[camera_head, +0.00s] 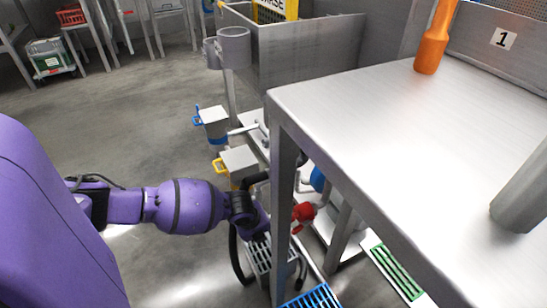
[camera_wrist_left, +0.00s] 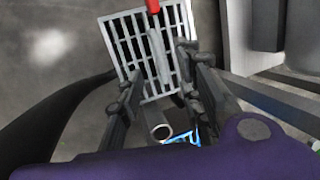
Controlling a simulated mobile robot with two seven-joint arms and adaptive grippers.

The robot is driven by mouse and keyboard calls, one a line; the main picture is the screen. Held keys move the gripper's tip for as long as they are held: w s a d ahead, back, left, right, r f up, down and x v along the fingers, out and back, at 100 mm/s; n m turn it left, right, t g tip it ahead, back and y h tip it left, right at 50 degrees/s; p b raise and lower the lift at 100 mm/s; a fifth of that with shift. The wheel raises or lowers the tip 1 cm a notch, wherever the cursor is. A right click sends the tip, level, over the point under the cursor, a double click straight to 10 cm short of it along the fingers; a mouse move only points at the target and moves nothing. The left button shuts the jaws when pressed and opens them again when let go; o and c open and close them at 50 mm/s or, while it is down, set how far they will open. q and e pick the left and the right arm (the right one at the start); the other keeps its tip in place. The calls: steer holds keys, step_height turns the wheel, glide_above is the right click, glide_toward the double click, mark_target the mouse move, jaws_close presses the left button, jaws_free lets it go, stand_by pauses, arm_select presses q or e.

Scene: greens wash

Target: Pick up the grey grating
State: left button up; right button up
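The grey grating (camera_head: 262,262) is low down beside the leg of the steel table in the head view, partly hidden by my left arm and the dark hoses. In the left wrist view the grating (camera_wrist_left: 119,42) is a pale slatted rectangle over a dark opening. My left gripper (camera_wrist_left: 158,64) is open, its two dark fingers apart over the near part of the grating, with nothing clearly held. Whether the fingers touch it I cannot tell. In the head view my left gripper is mostly hidden behind its wrist. My right gripper is not in view.
The steel table (camera_head: 400,110) overhangs on the right, its leg (camera_head: 281,200) close to my left wrist. A red fitting (camera_head: 303,214) is beside it. A blue grating (camera_head: 318,298) and a green grating (camera_head: 396,271) lie nearby. A grey pipe end (camera_wrist_left: 161,131) shows between the fingers.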

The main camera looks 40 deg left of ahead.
mark_target(268, 240)
arm_select(q)
steer(key=b+x, duration=0.1)
steer(key=x, duration=0.1)
steer(key=shift+f, duration=0.4)
steer(key=b+x, duration=0.2)
steer(key=x, duration=0.1)
steer(key=shift+d+f+b, duration=0.15)
steer(key=shift+f+b, duration=0.2)
steer(key=shift+b, duration=0.05)
steer(key=shift+w+f, duration=0.25)
steer(key=shift+f, duration=0.05)
steer(key=shift+r, duration=0.1)
steer(key=shift+c, duration=0.5)
steer(key=c, duration=0.6)
jaws_close()
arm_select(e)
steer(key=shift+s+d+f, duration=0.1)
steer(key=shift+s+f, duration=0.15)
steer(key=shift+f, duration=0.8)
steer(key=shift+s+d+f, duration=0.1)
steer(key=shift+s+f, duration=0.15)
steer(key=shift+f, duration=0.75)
